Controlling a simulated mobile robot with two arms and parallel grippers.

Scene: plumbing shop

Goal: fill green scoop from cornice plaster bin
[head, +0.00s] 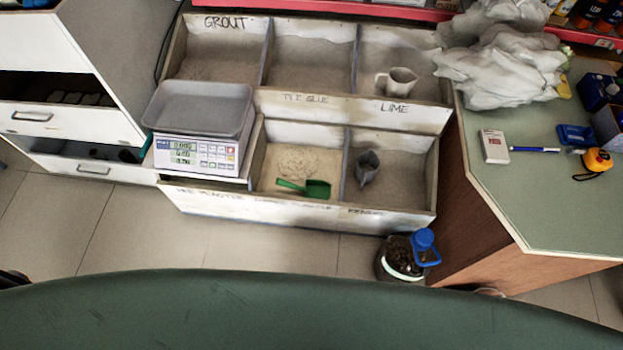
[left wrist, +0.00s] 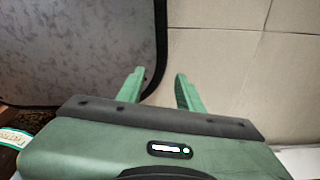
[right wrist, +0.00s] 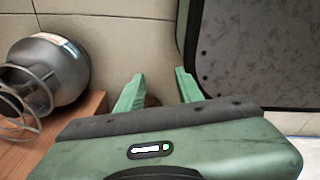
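The green scoop (head: 305,188) lies in the lower middle bin, its handle to the left and its bowl to the right, on pale powder. That bin (head: 296,133) has handwriting on its front board; the part below the scoop is hard to read. The powder has a small heap behind the scoop. Neither gripper shows in the head view. In the left wrist view my left gripper (left wrist: 155,83) has its two green fingers apart with nothing between them. In the right wrist view my right gripper (right wrist: 158,85) also has its fingers apart and empty. Both are away from the bins.
A scale (head: 195,135) covers the lower left bin. A grey scoop (head: 367,168) lies in the lower right bin, and a jug (head: 397,81) stands in the lime bin.

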